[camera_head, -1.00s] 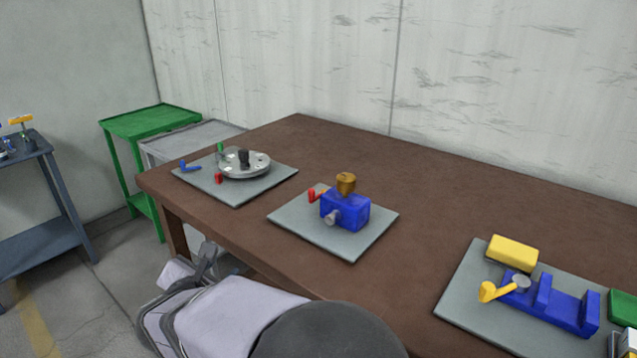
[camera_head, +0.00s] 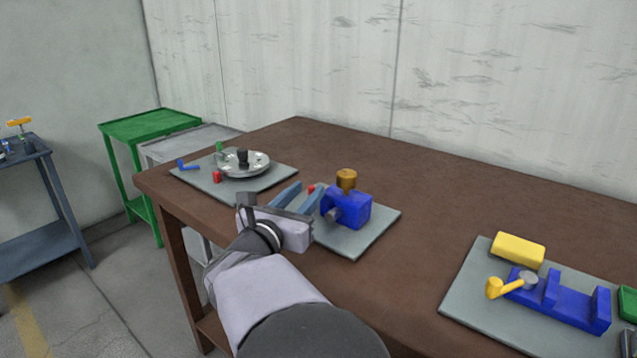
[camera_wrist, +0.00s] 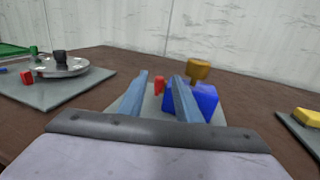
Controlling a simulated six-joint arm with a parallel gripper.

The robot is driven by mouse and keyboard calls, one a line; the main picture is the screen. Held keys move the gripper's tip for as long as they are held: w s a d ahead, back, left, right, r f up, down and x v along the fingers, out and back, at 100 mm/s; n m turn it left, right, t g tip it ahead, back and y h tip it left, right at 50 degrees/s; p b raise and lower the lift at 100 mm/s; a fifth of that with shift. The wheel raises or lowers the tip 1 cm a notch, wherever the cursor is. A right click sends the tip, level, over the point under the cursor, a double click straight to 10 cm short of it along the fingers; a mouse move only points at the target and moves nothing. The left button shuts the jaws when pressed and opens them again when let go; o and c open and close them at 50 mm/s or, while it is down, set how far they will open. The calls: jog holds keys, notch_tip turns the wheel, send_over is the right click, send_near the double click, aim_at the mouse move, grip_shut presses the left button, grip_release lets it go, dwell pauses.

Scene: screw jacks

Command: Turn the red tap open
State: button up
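The red tap (camera_head: 311,188) belongs to the blue block (camera_head: 350,210) with a brass knob (camera_head: 346,179) on top, on the middle grey plate. Most of the tap is hidden behind my fingers in the head view. In the wrist view the red tap (camera_wrist: 159,86) shows in the gap between my two blue-grey fingers, with the blue block (camera_wrist: 203,98) behind and right of the right finger. My gripper (camera_head: 305,186) is open and low over the plate's left side. I cannot tell whether a finger touches the tap.
A left plate (camera_head: 238,196) carries a grey disc (camera_head: 246,168), a small red piece (camera_head: 217,177) and a blue handle (camera_head: 187,165). A right plate (camera_head: 465,295) holds a blue vise-like part (camera_head: 560,305) with a yellow crank and a yellow block. The brown table (camera_head: 440,190) is clear behind the middle plate.

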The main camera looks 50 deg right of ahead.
jog(key=shift+x, duration=3.65)
jog(key=shift+c, duration=0.4)
grip_shut()
